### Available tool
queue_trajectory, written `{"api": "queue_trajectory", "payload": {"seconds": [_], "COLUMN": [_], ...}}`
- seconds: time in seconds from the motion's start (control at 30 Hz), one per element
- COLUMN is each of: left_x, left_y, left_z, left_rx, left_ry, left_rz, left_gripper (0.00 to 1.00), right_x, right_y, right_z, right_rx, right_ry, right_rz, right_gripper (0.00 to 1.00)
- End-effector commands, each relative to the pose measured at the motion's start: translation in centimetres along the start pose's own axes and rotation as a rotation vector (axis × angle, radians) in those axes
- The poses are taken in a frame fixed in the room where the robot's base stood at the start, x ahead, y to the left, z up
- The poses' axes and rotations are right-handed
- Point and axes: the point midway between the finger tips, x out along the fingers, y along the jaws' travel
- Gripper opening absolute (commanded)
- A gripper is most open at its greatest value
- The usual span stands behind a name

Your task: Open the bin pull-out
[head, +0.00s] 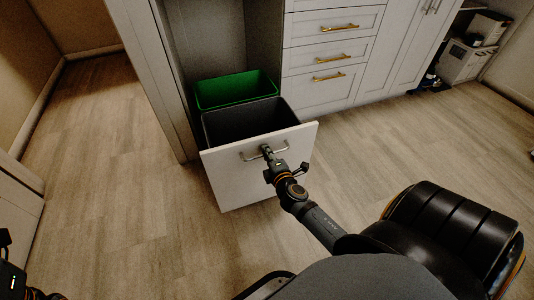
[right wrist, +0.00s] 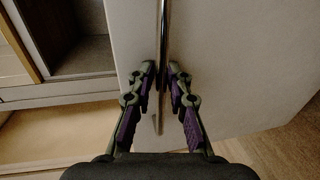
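The bin pull-out (head: 232,178) stands open in the head view, its white front well out from the cabinet. A dark grey bin (head: 222,128) and a green bin (head: 213,95) show inside it. A metal bar handle (head: 252,157) is on the front, and it also shows in the right wrist view (right wrist: 164,30). My right gripper (head: 266,151) is at the handle. In the right wrist view its fingers (right wrist: 162,72) are closed in on both sides of the bar. My left gripper (head: 42,294) shows only in part at the lower left corner, away from the pull-out.
White drawers with brass handles (head: 333,58) stand shut to the right of the pull-out. A tall cabinet side panel (head: 150,75) is to its left. The wooden floor (head: 120,190) is clear to the left and right. Appliances (head: 466,60) stand at the far right.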

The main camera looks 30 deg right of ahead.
Motion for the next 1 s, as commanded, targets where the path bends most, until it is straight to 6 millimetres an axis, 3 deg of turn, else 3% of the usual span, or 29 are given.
{"api": "queue_trajectory", "payload": {"seconds": [0.27, 0.7, 0.83, 1.0], "left_x": [0.2, 0.1, 0.1, 0.1], "left_y": [-0.1, 0.0, 0.0, 0.0], "left_z": [-0.1, -0.1, -0.1, -0.1], "left_rx": [0.001, 0.0, 0.0, 0.0], "left_ry": [0.007, 0.004, 0.004, 0.004], "left_rz": [-0.003, 0.0, 0.0, 0.0], "left_gripper": [0.4, 0.4, 0.4, 0.4], "right_x": [-0.5, -9.9, -11.5, -12.1], "right_y": [-0.1, -0.1, -0.1, 0.0], "right_z": [0.0, 0.0, 0.0, 0.0], "right_rx": [0.0, -0.001, 0.0, 0.0], "right_ry": [0.001, 0.0, 0.0, 0.0], "right_rz": [-0.001, -0.004, -0.002, 0.0], "right_gripper": [0.17, 0.17, 0.17, 0.17]}}
